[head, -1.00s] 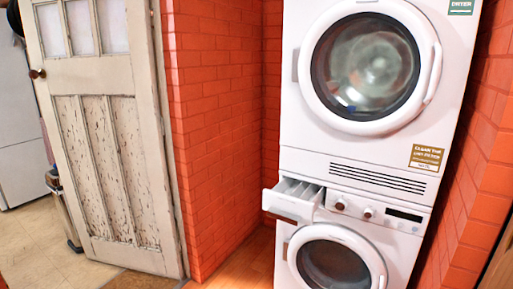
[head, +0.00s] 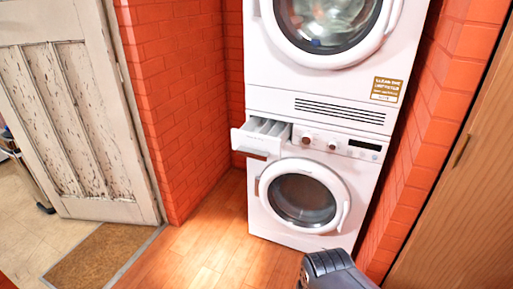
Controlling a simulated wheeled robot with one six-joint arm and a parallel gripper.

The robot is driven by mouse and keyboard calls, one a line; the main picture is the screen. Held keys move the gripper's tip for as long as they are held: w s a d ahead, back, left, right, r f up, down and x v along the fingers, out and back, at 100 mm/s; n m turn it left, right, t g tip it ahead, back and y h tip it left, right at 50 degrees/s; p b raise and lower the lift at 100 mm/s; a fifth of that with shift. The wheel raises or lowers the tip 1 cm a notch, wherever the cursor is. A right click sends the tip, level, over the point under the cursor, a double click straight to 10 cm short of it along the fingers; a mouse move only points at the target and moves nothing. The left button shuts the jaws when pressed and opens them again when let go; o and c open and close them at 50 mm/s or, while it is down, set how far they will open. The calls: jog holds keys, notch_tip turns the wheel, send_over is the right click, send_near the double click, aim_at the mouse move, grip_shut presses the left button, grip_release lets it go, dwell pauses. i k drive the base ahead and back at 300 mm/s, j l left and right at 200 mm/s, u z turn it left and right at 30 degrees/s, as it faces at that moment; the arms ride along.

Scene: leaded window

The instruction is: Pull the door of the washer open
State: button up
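The white washer (head: 257,222) stands on the floor under the dryer, against the brick walls. Its round door (head: 302,196), a white ring around dark glass, looks shut. A pale handle (head: 343,214) shows on the right side of the door ring. The detergent drawer (head: 260,138) at the washer's upper left is pulled out. A dark grey part of my arm (head: 333,270) shows at the bottom edge, in front of and below the washer. My gripper's fingertips cannot be made out.
The white dryer (head: 268,78) is stacked on the washer. A tall wooden panel (head: 455,200) stands at the right. A worn door (head: 75,120) and a brown doormat (head: 100,252) are at the left. Wooden floor (head: 215,235) before the washer is clear.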

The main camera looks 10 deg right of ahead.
aim_at(338, 191)
jog(key=i+l, duration=0.25)
jog(key=i, duration=0.2)
jog(key=i+l, duration=0.25)
jog(key=i, duration=0.25)
